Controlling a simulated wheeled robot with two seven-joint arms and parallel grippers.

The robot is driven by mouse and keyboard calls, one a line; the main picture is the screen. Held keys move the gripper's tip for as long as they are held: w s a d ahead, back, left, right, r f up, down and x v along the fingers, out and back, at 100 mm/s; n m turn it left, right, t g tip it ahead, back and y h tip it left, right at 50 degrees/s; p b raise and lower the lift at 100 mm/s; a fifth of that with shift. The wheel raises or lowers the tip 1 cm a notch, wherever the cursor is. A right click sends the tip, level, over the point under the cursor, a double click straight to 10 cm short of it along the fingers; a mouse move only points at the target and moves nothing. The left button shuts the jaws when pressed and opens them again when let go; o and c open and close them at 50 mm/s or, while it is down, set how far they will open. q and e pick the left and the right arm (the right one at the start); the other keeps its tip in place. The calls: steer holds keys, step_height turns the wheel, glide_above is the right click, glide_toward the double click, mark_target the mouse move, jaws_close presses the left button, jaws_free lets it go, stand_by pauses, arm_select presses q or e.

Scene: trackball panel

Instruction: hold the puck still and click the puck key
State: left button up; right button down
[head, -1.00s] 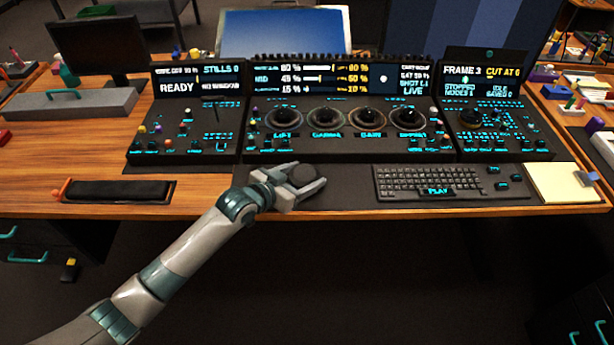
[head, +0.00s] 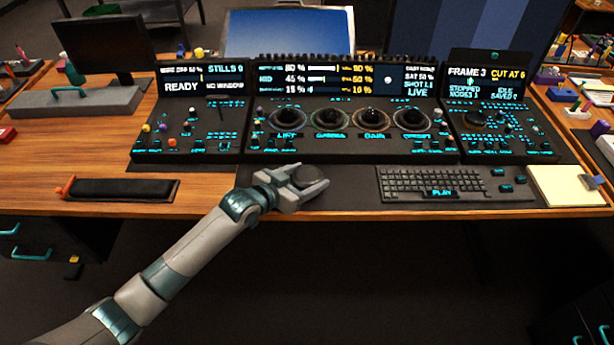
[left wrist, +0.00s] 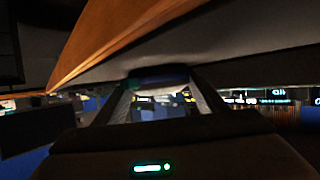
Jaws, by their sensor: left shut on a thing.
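The puck (head: 306,176) is a dark round piece on the grey desk mat below the knob panel. My left gripper (head: 308,180) is around it, with one finger on each side, and shut on it. In the left wrist view, a dark rounded piece (left wrist: 160,75) shows between the fingertips, likely the puck. Small keys with cyan marks (head: 506,188) sit right of the keyboard; I cannot tell which one is the puck key. My right gripper is in neither view.
The keyboard (head: 432,182) lies right of my left gripper, with clear mat between. The control panel (head: 350,152) with its trackballs stands behind. A dark padded rest (head: 124,189) is at the left, and a yellow notepad (head: 567,186) at the right. The desk's front edge is close.

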arm_select(q)
steer(key=o, duration=1)
steer(key=shift+s+a, duration=0.1)
steer(key=shift+a, duration=0.05)
steer(key=v, duration=1.1)
steer(key=shift+s+a+r, duration=0.15)
steer(key=shift+s+a, duration=0.05)
steer(key=shift+s, duration=0.1)
